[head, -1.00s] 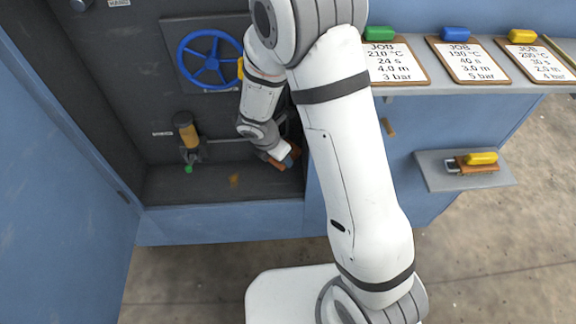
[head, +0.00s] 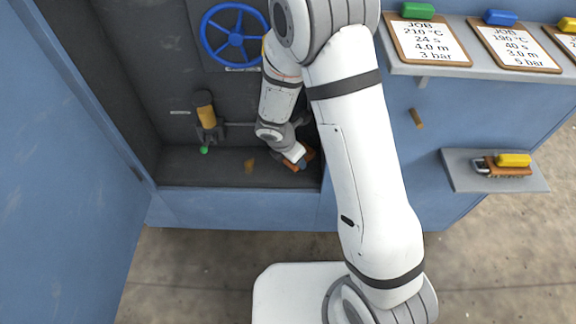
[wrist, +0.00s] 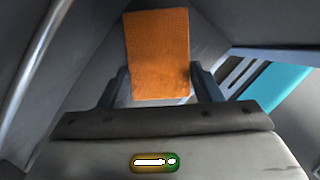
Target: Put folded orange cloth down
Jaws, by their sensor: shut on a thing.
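The folded orange cloth (wrist: 158,55) is held in my gripper (wrist: 160,88). In the wrist view the cloth sticks out upright between the two dark fingers, which are shut on it. In the head view the orange cloth (head: 308,155) shows only in part at the end of my arm, low in the right part of the dark cabinet recess. My gripper is mostly hidden there by my wrist. I cannot tell whether the cloth touches the recess floor (head: 215,170).
A blue handwheel (head: 235,35) is on the recess back wall. A yellow-handled valve (head: 205,110) with a green tip stands at the recess left. An orange-brown stain (head: 249,166) marks the floor. A small shelf (head: 462,178) at right holds a yellow-topped brush (head: 513,160). Job clipboards (head: 430,42) lie on the upper shelf.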

